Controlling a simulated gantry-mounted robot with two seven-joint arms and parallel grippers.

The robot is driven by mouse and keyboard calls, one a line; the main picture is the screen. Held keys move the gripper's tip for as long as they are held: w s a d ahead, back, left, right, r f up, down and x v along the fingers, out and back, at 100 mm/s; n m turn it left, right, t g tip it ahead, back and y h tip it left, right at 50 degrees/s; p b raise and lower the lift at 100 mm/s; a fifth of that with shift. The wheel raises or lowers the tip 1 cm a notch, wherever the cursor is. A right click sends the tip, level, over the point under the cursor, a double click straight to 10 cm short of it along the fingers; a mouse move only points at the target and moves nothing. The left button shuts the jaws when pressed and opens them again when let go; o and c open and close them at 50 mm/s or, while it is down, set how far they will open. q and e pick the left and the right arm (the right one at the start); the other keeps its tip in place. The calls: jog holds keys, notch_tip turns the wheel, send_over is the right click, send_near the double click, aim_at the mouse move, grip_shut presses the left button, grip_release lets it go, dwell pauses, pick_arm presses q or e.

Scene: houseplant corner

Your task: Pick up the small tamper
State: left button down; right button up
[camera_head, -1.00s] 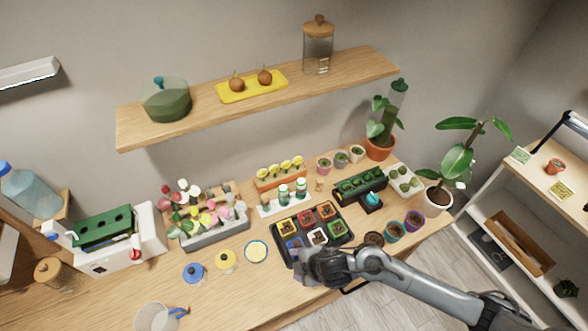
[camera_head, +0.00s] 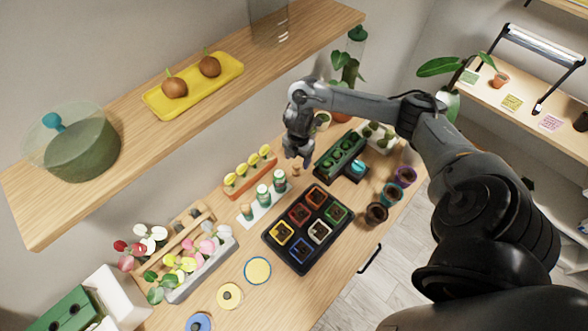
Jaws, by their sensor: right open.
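A small wooden piece, apparently the small tamper (camera_head: 296,172), stands upright on the table between the orange rack of yellow-topped markers and the green seed tray. My right gripper (camera_head: 300,160) points down just above and behind it in the picture, with its jaws open and nothing seen between them. The fingertips overlap the area close to the tamper's top; I cannot tell whether they touch it. My left gripper is out of view.
The orange rack (camera_head: 249,173) and white holder with green-capped bottles (camera_head: 262,202) stand left of the tamper. The green seed tray (camera_head: 340,158) is to the right, and the black tray of coloured pots (camera_head: 270,238) is in front. The wooden shelf (camera_head: 215,108) overhangs behind.

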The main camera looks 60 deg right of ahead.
aim_at(297, 165)
jog(key=shift+w+a+f+p, duration=0.1)
jog(key=shift+f+p, duration=0.1)
jog(key=shift+f, duration=1.55)
jog(key=shift+w+f+p, duration=0.1)
jog(key=shift+f+p, duration=0.1)
jog(key=shift+f, duration=1.5)
jog(key=c, duration=1.1)
